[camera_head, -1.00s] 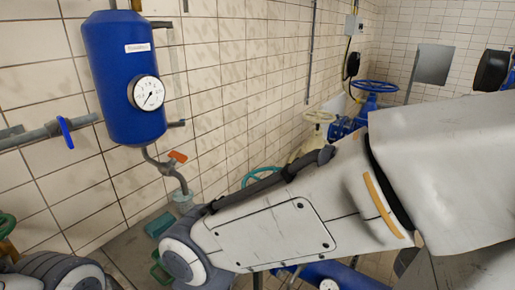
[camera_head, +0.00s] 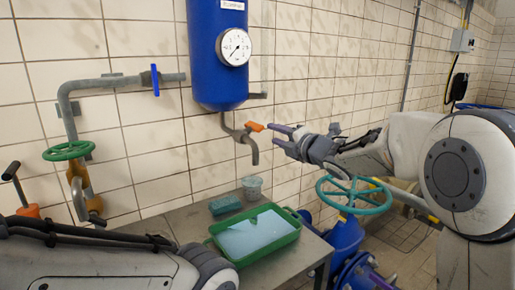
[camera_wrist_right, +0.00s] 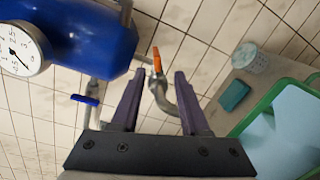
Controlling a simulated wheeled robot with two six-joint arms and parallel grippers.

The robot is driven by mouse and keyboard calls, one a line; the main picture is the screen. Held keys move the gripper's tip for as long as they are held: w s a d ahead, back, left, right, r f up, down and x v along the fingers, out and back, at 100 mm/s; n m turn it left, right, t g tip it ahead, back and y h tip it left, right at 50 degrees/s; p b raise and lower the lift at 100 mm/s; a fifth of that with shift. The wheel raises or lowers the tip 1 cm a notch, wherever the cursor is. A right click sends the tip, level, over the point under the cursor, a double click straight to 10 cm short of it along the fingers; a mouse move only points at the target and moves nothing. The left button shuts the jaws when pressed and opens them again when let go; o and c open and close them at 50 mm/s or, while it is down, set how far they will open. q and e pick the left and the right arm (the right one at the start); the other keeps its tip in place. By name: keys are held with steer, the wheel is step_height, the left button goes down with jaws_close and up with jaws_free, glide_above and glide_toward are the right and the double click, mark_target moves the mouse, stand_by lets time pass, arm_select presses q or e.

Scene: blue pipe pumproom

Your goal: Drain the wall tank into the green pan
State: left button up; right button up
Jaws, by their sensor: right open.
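The blue wall tank (camera_head: 218,55) has a round gauge (camera_head: 233,47) and a bent grey drain pipe (camera_head: 254,150) below it. An orange lever (camera_head: 254,127) sits on this pipe; the spout points down. The green pan (camera_head: 290,238) lies on the table with a pale blue surface inside; I cannot tell if it is liquid. My right gripper (camera_head: 273,137) is open and empty, its fingertips just right of the lever. In the right wrist view the lever (camera_wrist_right: 156,60) shows between and just beyond the fingertips (camera_wrist_right: 158,74). My left gripper is out of view; only my left arm shows.
A clear cup (camera_head: 252,188) and a teal sponge (camera_head: 225,205) stand behind the pan on the grey table (camera_head: 180,222). A blue-handled valve (camera_head: 155,80) and a green handwheel (camera_head: 68,151) are at left. A teal handwheel (camera_head: 354,195) is below my right arm.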

mark_target(263, 128)
steer(key=w+a+p, duration=0.1)
steer(key=w, duration=0.1)
steer(key=w+a+n+y+p, duration=0.1)
steer(key=w+a, duration=0.1)
steer(key=w, duration=0.1)
steer(key=w+a+n+p, duration=0.1)
steer(key=w+a, duration=0.1)
steer(key=w, duration=0.1)
steer(key=shift+w+a+r, duration=0.1)
steer(key=shift+a+r, duration=0.05)
steer(key=shift+w+a, duration=0.25)
steer(key=shift+w, duration=0.2)
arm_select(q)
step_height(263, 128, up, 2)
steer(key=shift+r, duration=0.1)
arm_select(e)
jaws_close()
